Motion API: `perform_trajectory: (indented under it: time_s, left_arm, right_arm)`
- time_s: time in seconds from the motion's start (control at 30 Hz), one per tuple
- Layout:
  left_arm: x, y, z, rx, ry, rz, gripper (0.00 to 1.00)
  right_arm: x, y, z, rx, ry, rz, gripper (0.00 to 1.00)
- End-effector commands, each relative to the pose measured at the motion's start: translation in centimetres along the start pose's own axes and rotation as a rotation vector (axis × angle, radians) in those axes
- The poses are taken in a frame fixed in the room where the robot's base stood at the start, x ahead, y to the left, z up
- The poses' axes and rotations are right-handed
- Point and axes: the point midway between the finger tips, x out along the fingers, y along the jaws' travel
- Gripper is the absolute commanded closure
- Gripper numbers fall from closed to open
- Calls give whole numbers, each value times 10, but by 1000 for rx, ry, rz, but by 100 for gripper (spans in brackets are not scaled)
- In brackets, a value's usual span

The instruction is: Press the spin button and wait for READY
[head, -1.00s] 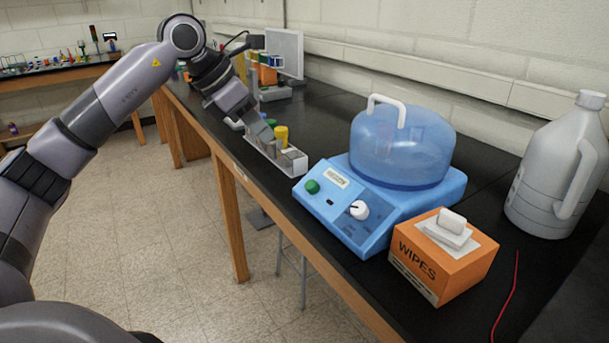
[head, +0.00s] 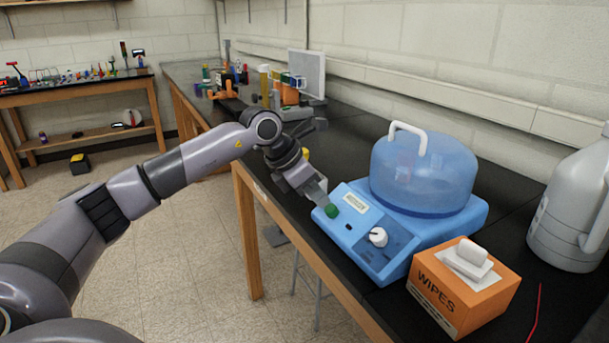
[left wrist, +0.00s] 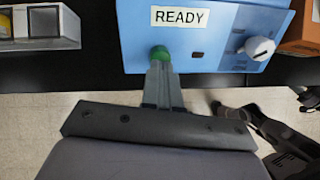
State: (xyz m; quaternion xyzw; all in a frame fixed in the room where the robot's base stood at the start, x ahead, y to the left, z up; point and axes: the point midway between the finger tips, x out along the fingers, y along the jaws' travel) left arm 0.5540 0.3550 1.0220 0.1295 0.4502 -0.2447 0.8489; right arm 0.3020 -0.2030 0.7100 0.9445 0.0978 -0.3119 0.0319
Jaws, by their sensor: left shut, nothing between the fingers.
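The blue centrifuge (head: 350,235) stands on the black bench with its clear blue domed lid (head: 425,175) down. Its green spin button (head: 331,211) is at the left of the front panel, and it also shows in the left wrist view (left wrist: 160,53). The display (left wrist: 180,17) reads READY in the left wrist view. My left gripper (head: 322,198) is shut and empty, with its fingertips at the green button. In the left wrist view the fingertips (left wrist: 160,66) appear to meet the button's near edge; I cannot tell whether they press it. My right gripper is not in view.
An orange wipes box (head: 465,290) stands right of the centrifuge, with a large grey jug (head: 572,215) behind it. A white tray (left wrist: 40,42) lies to the left. A white knob (head: 378,237) is on the panel.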

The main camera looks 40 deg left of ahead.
Motion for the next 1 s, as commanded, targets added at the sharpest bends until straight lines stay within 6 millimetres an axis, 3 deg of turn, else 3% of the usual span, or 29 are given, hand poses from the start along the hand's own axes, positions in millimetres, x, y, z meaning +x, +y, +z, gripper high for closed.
perform_trajectory:
  time_s: [0.2,0.53,0.77,1.0]
  left_arm:
    - [15,0,0,0,0,0,100]
    - [16,0,0,0,0,0,100]
    - [33,1,-6,0,1,0,100]
    - [33,0,-5,0,3,-1,100]
  right_arm:
    - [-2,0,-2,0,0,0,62]
    - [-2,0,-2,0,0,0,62]
    - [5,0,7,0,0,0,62]
    - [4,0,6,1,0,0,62]
